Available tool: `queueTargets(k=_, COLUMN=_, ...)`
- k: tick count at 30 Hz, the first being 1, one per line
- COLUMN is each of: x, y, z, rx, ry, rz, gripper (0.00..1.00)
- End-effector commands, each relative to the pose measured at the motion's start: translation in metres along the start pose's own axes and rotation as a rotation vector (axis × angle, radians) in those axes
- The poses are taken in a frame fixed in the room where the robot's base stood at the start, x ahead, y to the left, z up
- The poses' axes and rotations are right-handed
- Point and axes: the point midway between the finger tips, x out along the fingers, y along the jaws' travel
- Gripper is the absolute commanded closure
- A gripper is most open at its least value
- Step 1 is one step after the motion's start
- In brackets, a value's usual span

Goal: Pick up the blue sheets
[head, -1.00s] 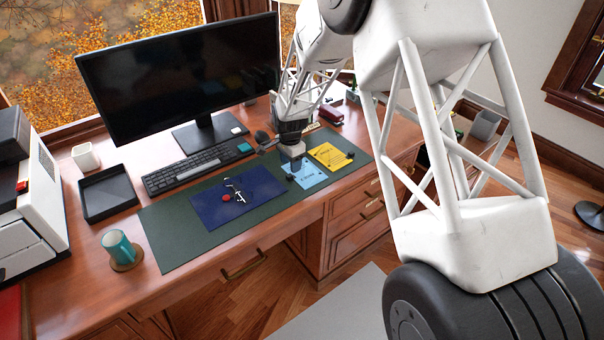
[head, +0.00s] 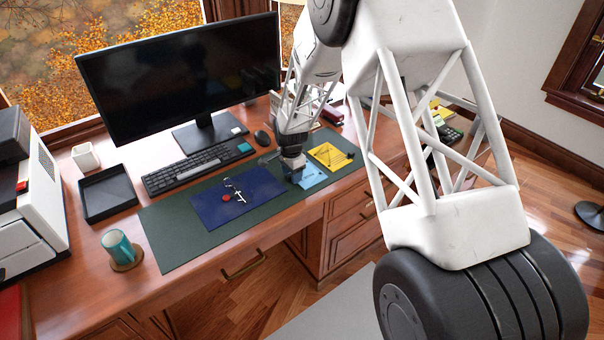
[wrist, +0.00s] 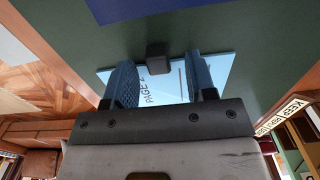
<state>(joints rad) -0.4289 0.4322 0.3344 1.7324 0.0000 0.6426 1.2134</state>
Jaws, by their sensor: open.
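The light blue sheets (head: 313,177) lie on the green desk mat, between a dark blue rectangle and a yellow sheet. In the wrist view the light blue sheets (wrist: 180,92) show printed "PAGE 2" between my fingers, and a small black block (wrist: 156,57) sits at their edge. I cannot tell how many sheets there are. My gripper (head: 294,178) is low over their left part and hides some of them. In the wrist view my gripper (wrist: 164,82) is open, its two blue fingers apart over the sheets. Contact with them cannot be told.
The dark blue rectangle (head: 215,208) carries keys and a red item. The yellow sheet (head: 328,155) lies to the right, with a black block at its edge. A keyboard (head: 198,165) and monitor (head: 180,75) stand behind. The mat's left part (head: 165,235) is clear.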

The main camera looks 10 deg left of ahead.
Motion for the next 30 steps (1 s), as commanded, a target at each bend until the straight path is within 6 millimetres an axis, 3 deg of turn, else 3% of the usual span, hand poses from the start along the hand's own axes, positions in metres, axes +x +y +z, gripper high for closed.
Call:
queueTargets(k=10, x=-0.0001, y=0.0001, z=0.0, rx=0.0, ry=0.0, rz=0.0, gripper=0.49)
queueTargets(k=20, x=-0.0001, y=0.0001, z=0.0, rx=0.0, ry=0.0, rz=0.0, gripper=0.99)
queueTargets(k=30, x=-0.0016, y=-0.0001, z=0.0, rx=0.0, ry=0.0, rz=0.0, gripper=1.0)
